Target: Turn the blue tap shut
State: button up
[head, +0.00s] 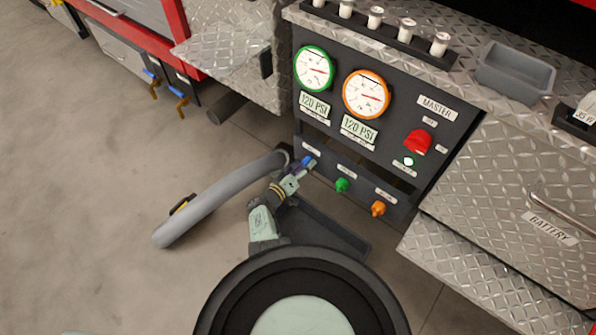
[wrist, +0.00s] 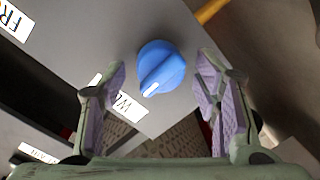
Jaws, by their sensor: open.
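The blue tap (wrist: 161,70) is a round knob with a white pointer mark, on a grey panel in the wrist view. Its pointer aims down and slightly left there. In the head view the blue tap (head: 308,162) sits at the left of the panel's lower row, partly covered by my gripper. My gripper (wrist: 160,92) is open, with one purple-padded finger on each side of the knob's lower part. The fingers look apart from the knob. In the head view my gripper (head: 299,172) reaches up to the tap from below.
A green tap (head: 342,185) and an orange tap (head: 378,208) are to the right on the same panel. A red master switch (head: 418,141) sits above. A thick grey hose (head: 215,200) lies left of my arm. A dark tray (head: 325,229) is below the taps. Floor at left is clear.

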jog(key=v, duration=1.2)
dwell(0.3)
